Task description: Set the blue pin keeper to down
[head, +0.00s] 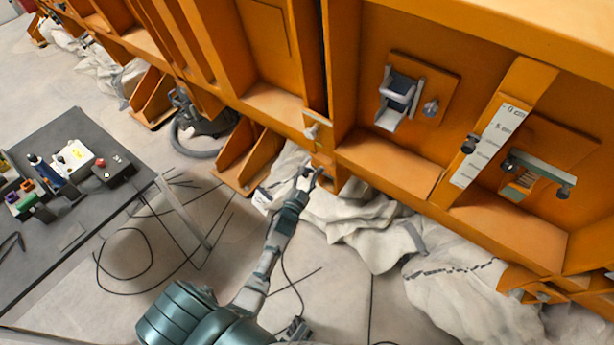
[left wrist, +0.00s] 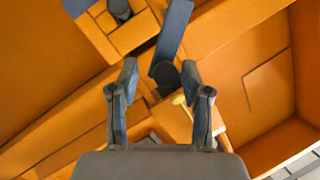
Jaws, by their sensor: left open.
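The blue pin keeper (left wrist: 174,32) is a flat blue-grey bar on a dark round pivot in the left wrist view. It extends from the pivot toward the top of that picture, tilted slightly right. My left gripper (left wrist: 160,78) is open, its two fingers on either side of the pivot end of the bar. I cannot tell whether they touch it. In the head view my left gripper (head: 308,178) is at the lower edge of the orange frame (head: 390,160), where the keeper is too small to make out clearly. My right gripper is not in view.
A dark table (head: 75,235) at the left holds a white box (head: 74,157), a box with a red button (head: 115,169) and small coloured items. Pale sheeting (head: 370,225) bulges below the frame. Cables lie on the floor. A second dark knob (left wrist: 120,10) is near the keeper.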

